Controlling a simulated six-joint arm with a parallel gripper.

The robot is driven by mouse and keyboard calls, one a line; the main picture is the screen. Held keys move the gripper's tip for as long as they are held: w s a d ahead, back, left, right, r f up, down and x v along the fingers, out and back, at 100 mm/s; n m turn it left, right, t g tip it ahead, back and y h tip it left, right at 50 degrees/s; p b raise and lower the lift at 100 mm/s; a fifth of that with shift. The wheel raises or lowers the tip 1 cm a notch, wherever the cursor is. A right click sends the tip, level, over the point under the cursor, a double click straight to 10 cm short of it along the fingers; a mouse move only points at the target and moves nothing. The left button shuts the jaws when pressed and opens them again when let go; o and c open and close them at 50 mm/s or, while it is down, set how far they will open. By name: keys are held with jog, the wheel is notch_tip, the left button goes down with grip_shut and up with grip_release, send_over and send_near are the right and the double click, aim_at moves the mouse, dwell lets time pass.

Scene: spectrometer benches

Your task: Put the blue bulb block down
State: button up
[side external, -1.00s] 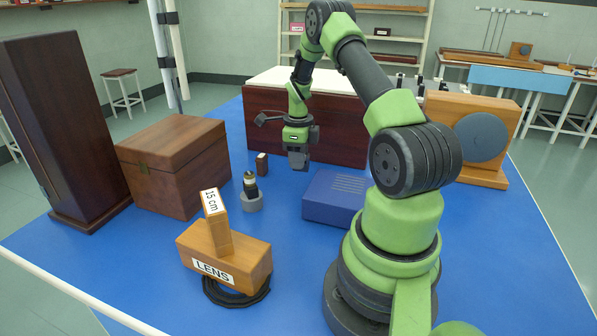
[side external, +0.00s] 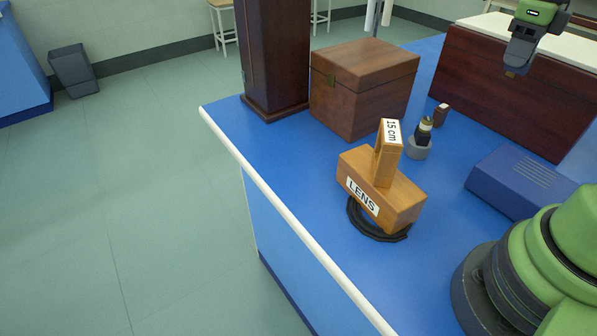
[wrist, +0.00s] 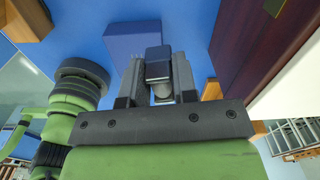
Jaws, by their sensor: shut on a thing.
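My gripper (wrist: 157,78) is shut on a small dark block with a blue-grey face, which I take to be the blue bulb block (wrist: 158,68). The block sits between the two fingers in the wrist view, with a pale rounded part below it. In the side view my gripper (side external: 518,58) is near the top edge, held up in front of the dark red chest (side external: 490,85). The held block is hard to make out there. The blue vented box (side external: 520,182) lies on the blue table below; it also shows in the wrist view (wrist: 130,38).
A wooden LENS block (side external: 385,190) stands on a black ring near the table's front edge (side external: 285,215). A small bulb on a grey base (side external: 419,150), a small brown block (side external: 441,114) and a wooden box (side external: 365,85) stand behind it. Bare blue table lies between these and the vented box.

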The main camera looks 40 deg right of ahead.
jog(key=w+a+r+n, duration=0.1)
jog(key=w+a+n, duration=0.5)
jog(key=w+n, duration=0.2)
jog(key=n, duration=2.7)
send_over(299, 176)
notch_tip(299, 176, down, 21)
jog(key=shift+f, duration=0.1)
jog(key=o, duration=0.9)
